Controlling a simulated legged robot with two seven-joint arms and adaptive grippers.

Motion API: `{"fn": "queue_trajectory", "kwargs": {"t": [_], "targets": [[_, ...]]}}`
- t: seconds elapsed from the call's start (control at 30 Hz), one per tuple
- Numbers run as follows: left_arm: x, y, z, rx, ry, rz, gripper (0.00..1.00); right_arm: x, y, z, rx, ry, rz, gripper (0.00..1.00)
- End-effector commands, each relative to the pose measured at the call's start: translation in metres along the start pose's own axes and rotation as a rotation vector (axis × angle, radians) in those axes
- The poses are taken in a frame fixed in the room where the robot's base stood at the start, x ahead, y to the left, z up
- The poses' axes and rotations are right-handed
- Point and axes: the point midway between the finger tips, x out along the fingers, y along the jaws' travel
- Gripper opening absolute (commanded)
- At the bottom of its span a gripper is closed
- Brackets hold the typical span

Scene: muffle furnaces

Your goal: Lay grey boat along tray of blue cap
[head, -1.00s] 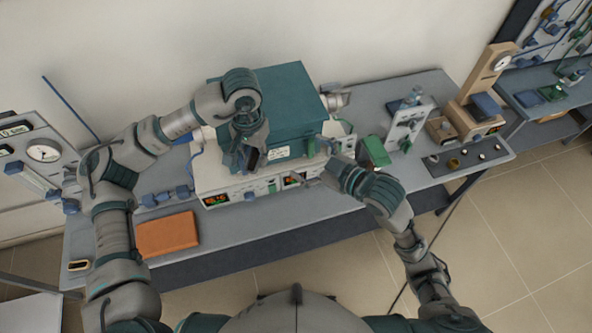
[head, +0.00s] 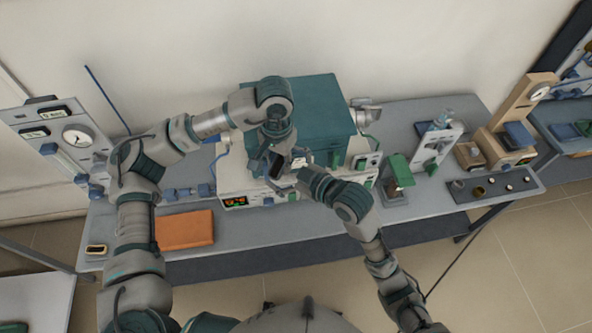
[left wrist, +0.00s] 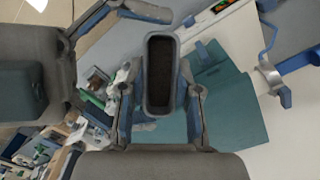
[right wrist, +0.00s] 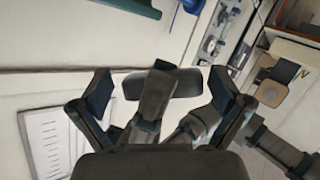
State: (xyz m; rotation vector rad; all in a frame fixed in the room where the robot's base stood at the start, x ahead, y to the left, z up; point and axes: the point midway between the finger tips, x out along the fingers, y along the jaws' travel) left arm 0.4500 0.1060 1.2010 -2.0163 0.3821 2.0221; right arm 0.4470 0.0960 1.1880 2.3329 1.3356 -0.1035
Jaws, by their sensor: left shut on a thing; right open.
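The grey boat (left wrist: 160,75), a dark, narrow trough with rounded corners, is held between the fingers of my left gripper (left wrist: 160,98). In the head view the boat (head: 277,168) is a small dark shape under my left gripper (head: 272,160), above the front of the teal furnace. My right gripper (head: 300,168) is close beside it on the right; its fingers stand wide apart in the right wrist view (right wrist: 163,95). Dark grey parts show between those fingers; I cannot tell which are the boat. I cannot pick out the tray of the blue cap.
The teal furnace (head: 310,105) stands on a pale base with lit displays (head: 236,202). An orange block (head: 185,230) lies on the bench at left. A green-topped item (head: 398,170), a white stand (head: 440,145) and a wooden balance (head: 515,115) stand at right.

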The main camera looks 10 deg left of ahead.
Motion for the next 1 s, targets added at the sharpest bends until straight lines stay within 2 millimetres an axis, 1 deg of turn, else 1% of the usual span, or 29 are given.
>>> {"fn": "queue_trajectory", "kwargs": {"t": [0.1,0.37,0.47,0.5,0.57,0.63,0.67,0.7,0.77,0.8,1.0], "targets": [[-0.0002,0.0004,-0.0001,0.000,0.000,0.000,0.00,0.0056,-0.0001,0.0000,-0.001,0.000,0.000,1.00],[-0.0003,0.0009,-0.0004,0.000,0.000,-0.001,0.00,0.0062,0.0002,0.0004,-0.001,0.000,0.000,1.00],[-0.0002,0.0005,-0.0003,0.000,0.000,0.000,0.00,0.0064,0.0001,0.0003,-0.001,0.000,0.000,0.78],[-0.0002,0.0004,-0.0002,0.000,0.000,0.000,0.00,0.0065,0.0000,0.0003,-0.001,0.000,0.000,0.68],[-0.0001,0.0002,0.0000,0.000,0.000,0.000,0.00,0.0068,0.0001,0.0002,-0.001,0.000,0.001,0.53],[0.0000,0.0002,0.0002,0.001,-0.001,0.001,0.00,0.0069,0.0002,0.0002,-0.001,-0.001,0.001,0.51],[0.0000,0.0003,0.0002,0.001,-0.001,0.001,0.35,0.0068,0.0004,0.0001,-0.001,0.000,0.002,0.51],[0.0000,0.0003,0.0002,0.001,-0.001,0.001,0.45,0.0068,0.0005,0.0002,-0.001,-0.001,0.002,0.51],[0.0001,0.0004,0.0002,0.001,-0.001,0.001,0.60,0.0068,0.0005,0.0001,-0.001,0.000,0.002,0.51],[0.0001,0.0003,0.0002,0.001,-0.001,0.001,0.62,0.0068,0.0004,0.0001,-0.001,0.000,0.002,0.51],[0.0000,0.0002,0.0000,0.000,0.000,0.000,0.62,0.0067,0.0001,0.0001,-0.001,0.000,0.001,0.51]]}}
